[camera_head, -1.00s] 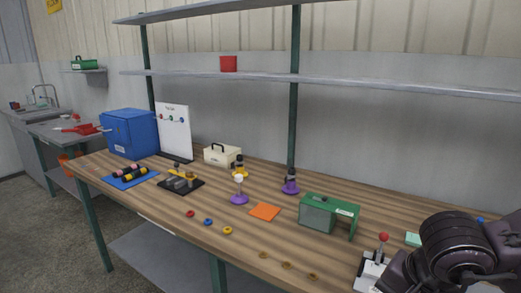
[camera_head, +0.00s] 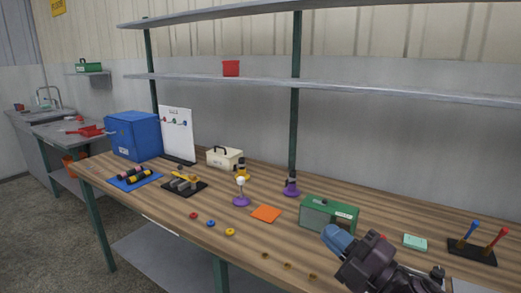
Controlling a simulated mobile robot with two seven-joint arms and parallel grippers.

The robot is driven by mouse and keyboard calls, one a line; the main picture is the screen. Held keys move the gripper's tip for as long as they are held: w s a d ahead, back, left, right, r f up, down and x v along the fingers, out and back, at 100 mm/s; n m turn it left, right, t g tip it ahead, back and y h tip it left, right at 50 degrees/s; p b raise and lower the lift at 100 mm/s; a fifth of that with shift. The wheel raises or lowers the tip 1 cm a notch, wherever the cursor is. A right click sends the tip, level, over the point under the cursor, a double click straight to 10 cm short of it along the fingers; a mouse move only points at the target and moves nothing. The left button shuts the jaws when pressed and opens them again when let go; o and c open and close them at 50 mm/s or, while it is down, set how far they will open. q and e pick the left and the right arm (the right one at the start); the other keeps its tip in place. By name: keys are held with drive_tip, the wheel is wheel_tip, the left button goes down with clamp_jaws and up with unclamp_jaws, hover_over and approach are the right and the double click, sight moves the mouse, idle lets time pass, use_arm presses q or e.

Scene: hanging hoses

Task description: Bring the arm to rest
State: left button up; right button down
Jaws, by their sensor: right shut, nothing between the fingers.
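My right gripper (camera_head: 333,236) reaches in from the bottom right on its dark wrist. Its blue-grey end is shut and empty, in front of the green box (camera_head: 345,217) on the wooden workbench (camera_head: 150,205). I cannot tell whether it touches the bench or the box. A white board (camera_head: 176,142) with several small coloured pieces stands at the back left. My left gripper is not in view.
A blue bin (camera_head: 133,135), a cream case (camera_head: 224,158) and an orange square (camera_head: 265,213) are on the bench. Small coloured rings lie near the front edge. A black stand (camera_head: 471,252) with a blue and a red handle is at right. Shelves run above.

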drive_tip(key=s+d+f+m+h, duration=0.1)
drive_tip(key=d+f+m+h, duration=0.25)
drive_tip(key=f+m, duration=0.25)
drive_tip(key=s+d+f+m+h+p, duration=0.1)
drive_tip(key=s+d+f+m+h, duration=0.1)
drive_tip(key=d+f+m+h, duration=0.25)
drive_tip(key=s+d+f+m+h, duration=0.1)
drive_tip(key=f+m+h, duration=0.2)
drive_tip(key=f+m, duration=0.4)
drive_tip(key=s+d+f+m+g+h, duration=0.2)
drive_tip(key=s+f+m, duration=0.1)
drive_tip(key=s+f, duration=0.5)
drive_tip(key=s+d+f+m+g+h+p, duration=0.1)
drive_tip(key=s+d+f+m+g+h, duration=0.1)
drive_tip(key=s+f, duration=0.6)
drive_tip(key=s+d+m, duration=0.1)
drive_tip(key=s, duration=0.3)
drive_tip(key=shift+f, duration=0.15)
